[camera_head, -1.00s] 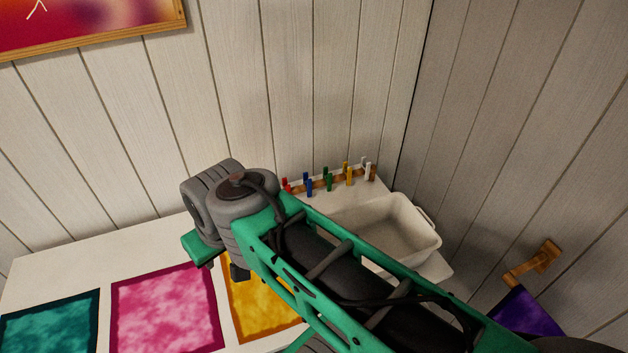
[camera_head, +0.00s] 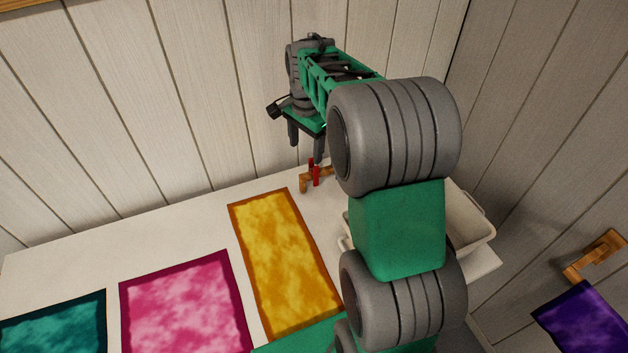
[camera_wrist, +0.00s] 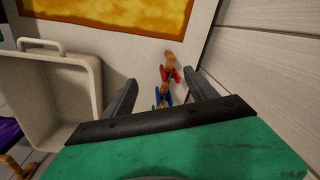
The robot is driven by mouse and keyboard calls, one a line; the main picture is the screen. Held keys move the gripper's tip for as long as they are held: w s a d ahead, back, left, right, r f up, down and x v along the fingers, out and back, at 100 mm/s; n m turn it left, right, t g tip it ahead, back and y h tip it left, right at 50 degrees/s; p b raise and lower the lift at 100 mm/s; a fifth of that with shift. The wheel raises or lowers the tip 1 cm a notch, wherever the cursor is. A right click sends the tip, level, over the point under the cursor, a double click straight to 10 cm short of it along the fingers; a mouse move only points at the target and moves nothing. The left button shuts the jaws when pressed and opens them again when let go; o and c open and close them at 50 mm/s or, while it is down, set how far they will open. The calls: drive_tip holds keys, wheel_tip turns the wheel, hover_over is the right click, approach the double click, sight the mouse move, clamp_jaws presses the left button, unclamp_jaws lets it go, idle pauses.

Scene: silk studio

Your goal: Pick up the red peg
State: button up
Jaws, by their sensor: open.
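The red peg (camera_head: 316,176) sits at the left end of a wooden rail (camera_head: 304,184) by the back wall. It shows as two red upright pieces, one on each side of the rail. In the wrist view the red peg (camera_wrist: 176,75) lies between and beyond my fingers, nearer the right finger. My gripper (camera_head: 306,153) is open and empty, fingers pointing down, above and slightly left of the peg in the head view. In the wrist view my gripper (camera_wrist: 161,82) has its fingers apart, with a blue peg (camera_wrist: 164,97) between them. My arm hides the rest of the rail in the head view.
A cream basin (camera_head: 466,224) stands right of the rail, partly behind my arm. It also shows at left in the wrist view (camera_wrist: 58,92). A yellow cloth panel (camera_head: 285,260) and a pink one (camera_head: 186,305) lie on the white table. The wall is close behind the rail.

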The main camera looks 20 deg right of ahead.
sight(314, 174)
drive_tip(key=w+d+f+m, duration=0.1)
drive_tip(key=f, duration=0.2)
drive_tip(key=w+d+f+m+b, duration=0.1)
drive_tip(key=w+f+m, duration=0.1)
drive_tip(key=f, duration=0.1)
drive_tip(key=w+d+f+m+g, duration=0.1)
drive_tip(key=w+d+f, duration=0.1)
drive_tip(key=f, duration=0.1)
drive_tip(key=shift+d+f+m, duration=0.1)
drive_tip(key=shift+f+m, duration=0.2)
wheel_tip(314, 174, down, 8)
drive_tip(key=shift+r+p, duration=0.1)
drive_tip(key=shift+p, duration=0.65)
drive_tip(key=c, duration=1.4)
wheel_tip(314, 174, up, 10)
drive_tip(key=shift+r+b, duration=0.1)
drive_tip(key=shift+b, duration=0.65)
